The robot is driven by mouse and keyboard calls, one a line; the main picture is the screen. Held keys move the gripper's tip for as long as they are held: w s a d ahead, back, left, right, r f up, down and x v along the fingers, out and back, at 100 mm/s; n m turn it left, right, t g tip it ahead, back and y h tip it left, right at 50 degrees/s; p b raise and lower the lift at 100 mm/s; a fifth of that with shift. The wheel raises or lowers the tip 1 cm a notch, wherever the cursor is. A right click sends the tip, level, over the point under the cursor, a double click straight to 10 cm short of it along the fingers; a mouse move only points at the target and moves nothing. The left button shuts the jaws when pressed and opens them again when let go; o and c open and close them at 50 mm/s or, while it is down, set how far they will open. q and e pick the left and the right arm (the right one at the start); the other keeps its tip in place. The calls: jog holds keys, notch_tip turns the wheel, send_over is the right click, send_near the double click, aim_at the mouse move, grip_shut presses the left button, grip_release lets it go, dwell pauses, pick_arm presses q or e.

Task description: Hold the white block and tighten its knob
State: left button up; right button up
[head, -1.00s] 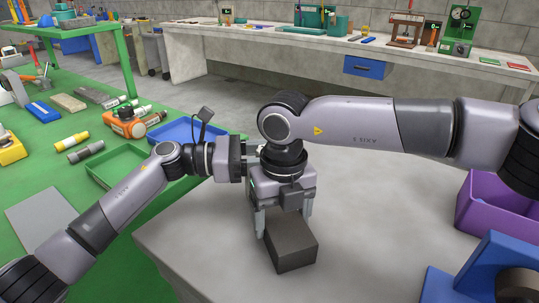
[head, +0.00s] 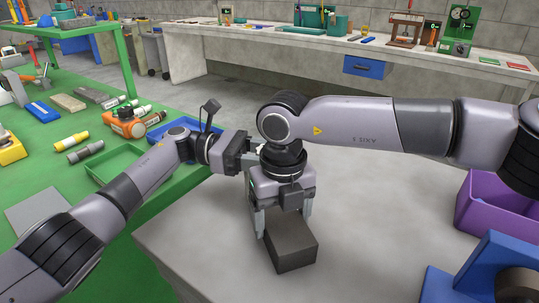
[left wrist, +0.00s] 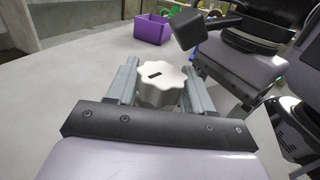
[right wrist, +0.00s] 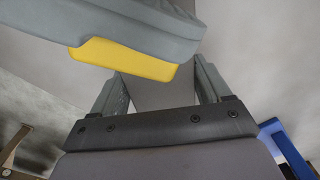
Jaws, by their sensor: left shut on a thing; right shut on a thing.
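A white scalloped knob (left wrist: 160,84) with a dark slot shows in the left wrist view. My left gripper (left wrist: 158,82) is shut on this knob, fingers on both sides. In the head view its fingertips are largely hidden behind my right wrist. How knob and block join is hidden.
A purple bin (head: 495,212) and a blue stand (head: 490,270) are at the table's right. A green bench (head: 65,190) with trays and tools lies left. The table right of the block is clear. A grey-and-yellow part (right wrist: 125,58) crosses the right wrist view.

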pick_arm(q)
jog(key=o, duration=1)
jog(key=shift+w+a, duration=0.25)
jog(key=shift+a, duration=1)
jog(key=shift+w+a, duration=0.25)
jog(key=shift+a, duration=1)
jog(key=shift+w+a, duration=0.25)
jog(key=shift+a, duration=1)
